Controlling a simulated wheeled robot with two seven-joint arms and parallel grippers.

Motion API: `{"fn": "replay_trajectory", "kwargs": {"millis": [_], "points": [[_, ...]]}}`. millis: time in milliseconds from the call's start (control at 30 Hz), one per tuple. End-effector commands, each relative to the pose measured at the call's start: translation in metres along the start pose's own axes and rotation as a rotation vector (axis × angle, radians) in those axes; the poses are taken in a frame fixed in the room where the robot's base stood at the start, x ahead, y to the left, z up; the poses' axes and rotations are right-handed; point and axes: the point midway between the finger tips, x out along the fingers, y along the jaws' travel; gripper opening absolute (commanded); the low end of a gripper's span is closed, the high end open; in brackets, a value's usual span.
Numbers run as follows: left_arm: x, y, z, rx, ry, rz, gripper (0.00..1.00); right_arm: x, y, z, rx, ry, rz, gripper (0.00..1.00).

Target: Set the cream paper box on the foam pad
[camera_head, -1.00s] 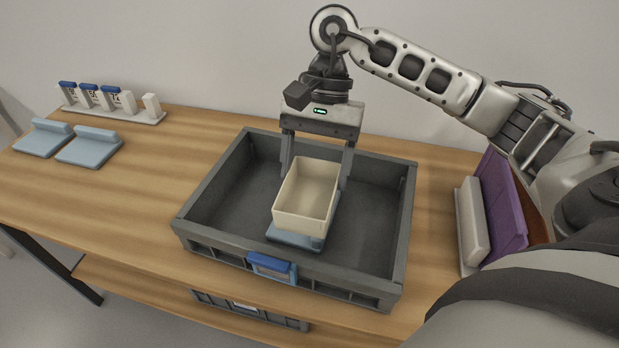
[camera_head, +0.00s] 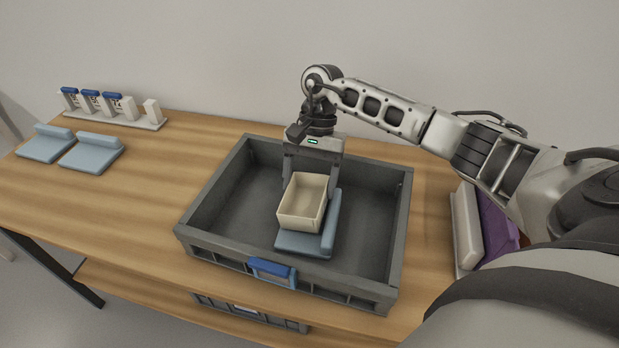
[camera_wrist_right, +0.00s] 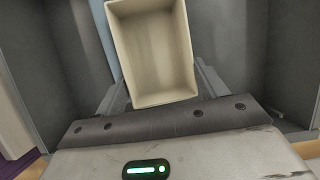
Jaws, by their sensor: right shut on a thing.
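The cream paper box (camera_head: 301,211) is open-topped and looks empty. It is upright in the grey crate, at the blue foam pad (camera_head: 308,243) with a raised right edge. The pad lies on the crate floor, and its front and right edge show past the box. I cannot tell whether the box touches the pad. My right gripper (camera_head: 311,183) points down and is shut on the box at its far part. In the right wrist view the box (camera_wrist_right: 152,55) sits between the fingers, with a strip of blue beside it. My left gripper is not in view.
The grey crate (camera_head: 215,196) has walls close around the box, with a blue-labelled front. Two similar blue pads (camera_head: 92,154) lie on the table at left, below a rack (camera_head: 140,122) of small white blocks, some blue-topped. A purple thing (camera_head: 494,222) stands at right.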

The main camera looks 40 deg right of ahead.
Motion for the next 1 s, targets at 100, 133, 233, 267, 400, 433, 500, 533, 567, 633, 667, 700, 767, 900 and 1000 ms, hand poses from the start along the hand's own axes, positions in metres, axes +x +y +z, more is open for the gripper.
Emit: {"fn": "replay_trajectory", "kwargs": {"millis": [100,133,233,267,400,433,500,533,567,633,667,700,767,900,1000], "points": [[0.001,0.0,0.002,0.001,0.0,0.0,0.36,0.006,0.001,-0.002,0.001,0.002,0.004,0.38],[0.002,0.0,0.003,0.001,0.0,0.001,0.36,0.007,0.001,-0.002,0.001,0.002,0.004,0.38],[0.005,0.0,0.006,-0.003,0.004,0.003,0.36,0.012,0.001,-0.004,0.001,0.002,0.005,0.38],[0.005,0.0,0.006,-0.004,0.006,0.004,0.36,0.013,0.001,-0.004,0.001,0.001,0.005,0.38],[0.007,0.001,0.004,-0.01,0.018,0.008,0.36,0.018,0.002,-0.006,0.001,0.001,0.007,0.38],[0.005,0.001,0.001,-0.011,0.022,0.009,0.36,0.016,0.002,-0.005,0.001,0.001,0.006,0.79],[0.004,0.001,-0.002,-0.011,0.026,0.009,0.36,0.015,0.002,-0.005,0.001,0.0,0.006,0.79],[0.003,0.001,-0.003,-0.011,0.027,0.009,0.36,0.014,0.001,-0.005,0.001,0.001,0.005,0.79],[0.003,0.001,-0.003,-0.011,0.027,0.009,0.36,0.014,0.001,-0.005,0.001,0.001,0.004,0.79],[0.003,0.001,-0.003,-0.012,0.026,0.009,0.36,0.013,0.001,-0.004,0.001,0.001,0.004,0.79],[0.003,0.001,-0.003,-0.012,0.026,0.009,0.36,0.012,0.001,-0.004,0.001,0.001,0.003,0.79],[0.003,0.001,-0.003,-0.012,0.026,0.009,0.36,0.011,0.001,-0.004,0.001,0.001,0.003,0.79],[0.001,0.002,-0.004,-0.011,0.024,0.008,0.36,0.009,0.001,-0.003,0.001,0.001,0.003,0.79],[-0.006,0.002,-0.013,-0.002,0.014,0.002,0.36,-0.003,0.0,0.002,0.002,0.0,0.002,0.79],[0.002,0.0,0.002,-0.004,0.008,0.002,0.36,-0.019,0.0,-0.002,0.0,0.006,-0.002,0.79]]}}
